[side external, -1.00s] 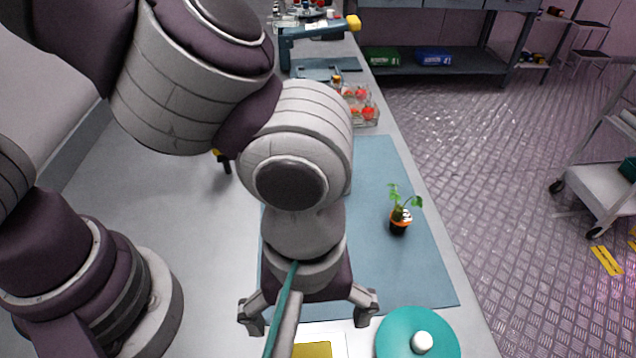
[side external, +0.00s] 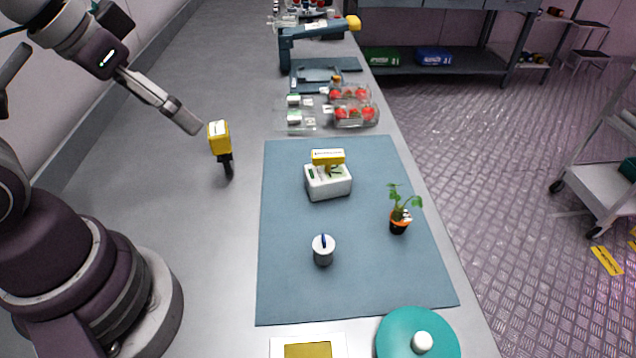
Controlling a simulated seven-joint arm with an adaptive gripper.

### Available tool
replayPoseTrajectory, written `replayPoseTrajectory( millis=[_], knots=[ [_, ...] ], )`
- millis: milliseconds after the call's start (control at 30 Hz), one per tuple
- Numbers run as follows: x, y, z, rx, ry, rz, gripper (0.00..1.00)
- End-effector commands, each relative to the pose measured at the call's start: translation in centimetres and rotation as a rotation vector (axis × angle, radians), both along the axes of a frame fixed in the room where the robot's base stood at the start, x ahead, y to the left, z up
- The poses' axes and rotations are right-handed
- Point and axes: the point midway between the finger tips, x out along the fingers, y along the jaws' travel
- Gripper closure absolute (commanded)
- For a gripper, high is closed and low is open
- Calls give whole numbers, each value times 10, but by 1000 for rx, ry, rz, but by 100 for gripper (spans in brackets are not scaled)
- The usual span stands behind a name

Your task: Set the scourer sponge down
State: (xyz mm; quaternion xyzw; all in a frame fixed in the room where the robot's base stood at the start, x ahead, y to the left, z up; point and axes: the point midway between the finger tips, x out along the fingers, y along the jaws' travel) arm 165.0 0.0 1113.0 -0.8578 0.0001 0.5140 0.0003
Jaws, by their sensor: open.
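My gripper (side external: 187,118) is at the upper left, raised over the grey counter and pointing down to the right. It is seen edge-on, with nothing visible between its fingers. A small yellow block (side external: 328,156), which looks like the scourer sponge, rests on top of a white box (side external: 328,182) on the blue mat (side external: 290,285). My gripper is well to the left of it and apart from it.
A yellow-headed tool (side external: 220,140) stands near my gripper. A white cup (side external: 323,250) and a potted plant (side external: 399,222) are on the mat. Clear berry boxes (side external: 352,113) stand behind it. A teal lid (side external: 400,345) is at the front. The left counter has free room.

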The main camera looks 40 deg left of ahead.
Motion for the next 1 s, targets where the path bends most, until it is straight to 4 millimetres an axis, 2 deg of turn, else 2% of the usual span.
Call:
replayPoseTrajectory(
  millis=[133, 267, 367, 567, 800, 1000],
  knots=[
    [2, -2, -1, -4, 29, 9, 11],
    [14, -13, -11, -32, 190, 59, 11],
    [26, -29, -28, -77, 368, 110, 11],
    [40, -67, -76, -212, 755, 224, 11],
    [38, -113, -132, -449, 1229, 400, 11],
    [34, -134, -159, -615, 1505, 545, 11]
  ],
)
